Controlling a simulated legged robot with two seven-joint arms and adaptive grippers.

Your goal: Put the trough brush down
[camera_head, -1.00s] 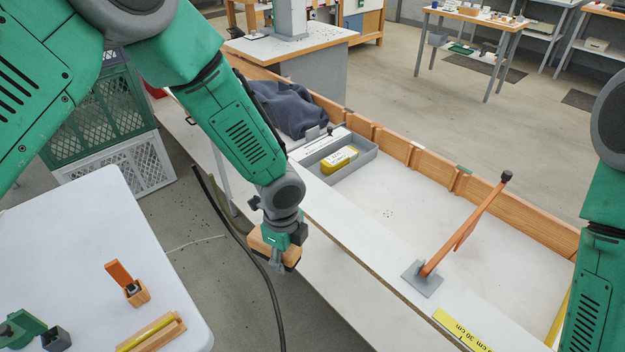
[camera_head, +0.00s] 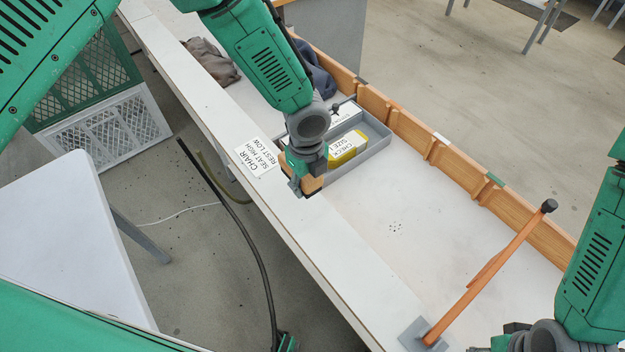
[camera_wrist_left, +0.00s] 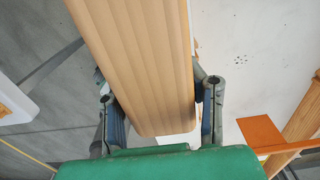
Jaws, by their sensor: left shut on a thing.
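The trough brush (camera_head: 314,184) shows in the head view as a tan wooden block in my left gripper (camera_head: 307,190). The gripper is over the near edge board of the long white bench. In the left wrist view, the brush's long grooved wooden body (camera_wrist_left: 140,65) lies between the two fingers (camera_wrist_left: 160,112), one on each side. Its bristles are hidden, and I cannot tell whether it touches the board. My right gripper (camera_head: 505,340) is at the bottom right, partly cut off, and its fingers are not clear.
Dark cloth (camera_head: 318,80) lies further back. An orange lever (camera_head: 485,270) rises at right. The bench middle (camera_head: 400,205) is clear.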

